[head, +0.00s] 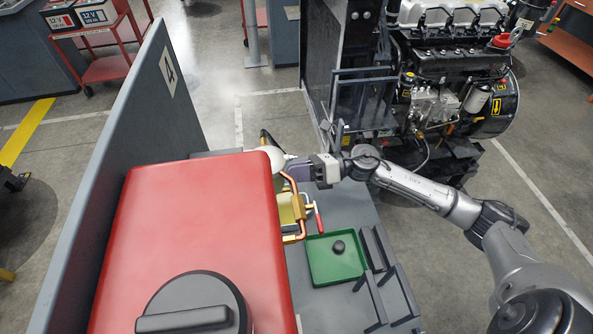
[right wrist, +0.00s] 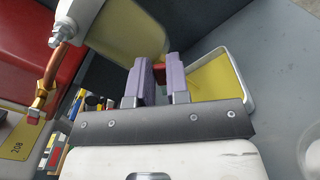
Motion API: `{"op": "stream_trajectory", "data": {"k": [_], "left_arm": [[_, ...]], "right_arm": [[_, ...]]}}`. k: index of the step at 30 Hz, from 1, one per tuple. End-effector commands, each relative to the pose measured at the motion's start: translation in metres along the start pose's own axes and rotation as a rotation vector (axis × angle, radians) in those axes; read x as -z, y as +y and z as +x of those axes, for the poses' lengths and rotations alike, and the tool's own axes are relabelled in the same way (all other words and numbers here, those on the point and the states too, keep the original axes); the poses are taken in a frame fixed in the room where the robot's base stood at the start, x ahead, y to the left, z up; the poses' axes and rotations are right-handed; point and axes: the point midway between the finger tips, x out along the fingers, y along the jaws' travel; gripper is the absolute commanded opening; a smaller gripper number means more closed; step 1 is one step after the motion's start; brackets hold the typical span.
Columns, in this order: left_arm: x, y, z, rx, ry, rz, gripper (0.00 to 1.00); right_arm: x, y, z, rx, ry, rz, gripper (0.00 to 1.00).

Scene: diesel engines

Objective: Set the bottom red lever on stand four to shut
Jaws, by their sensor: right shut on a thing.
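Stand four carries a big red tank (head: 200,225) beside a panel marked 4 (head: 168,72). A red lever handle (head: 319,218) shows at the tank's right side, near the brass and copper pipework (head: 292,188), clear of my gripper. My right gripper (head: 290,175) is at the pipework, by a cream bowl-shaped part. In the right wrist view, its purple fingers (right wrist: 160,82) are shut on a small red piece (right wrist: 160,70), mostly hidden between them. This looks like a red lever handle; I cannot tell its setting. My left gripper is not in view.
The cream part (right wrist: 125,40) is close to the fingers, and a white-rimmed yellow container (right wrist: 248,90) lies just right of them. A green tray (head: 330,272) with a dark knob-like piece sits on the bench. A diesel engine (head: 450,70) stands behind my right arm.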

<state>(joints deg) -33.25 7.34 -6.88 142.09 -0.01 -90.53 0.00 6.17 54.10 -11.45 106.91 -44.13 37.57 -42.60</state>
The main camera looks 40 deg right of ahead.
Motion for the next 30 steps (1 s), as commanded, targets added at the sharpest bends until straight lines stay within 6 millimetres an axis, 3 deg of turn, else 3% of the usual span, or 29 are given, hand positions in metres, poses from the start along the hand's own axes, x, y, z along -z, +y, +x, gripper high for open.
{"op": "stream_trajectory", "data": {"k": [8, 30], "left_arm": [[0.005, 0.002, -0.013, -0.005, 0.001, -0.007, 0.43], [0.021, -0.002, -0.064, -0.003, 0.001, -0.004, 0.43]], "right_arm": [[-0.002, -0.003, 0.000, 0.001, 0.001, 0.111, 0.00], [0.009, -0.025, 0.000, 0.001, 0.000, 0.748, 0.00]]}}
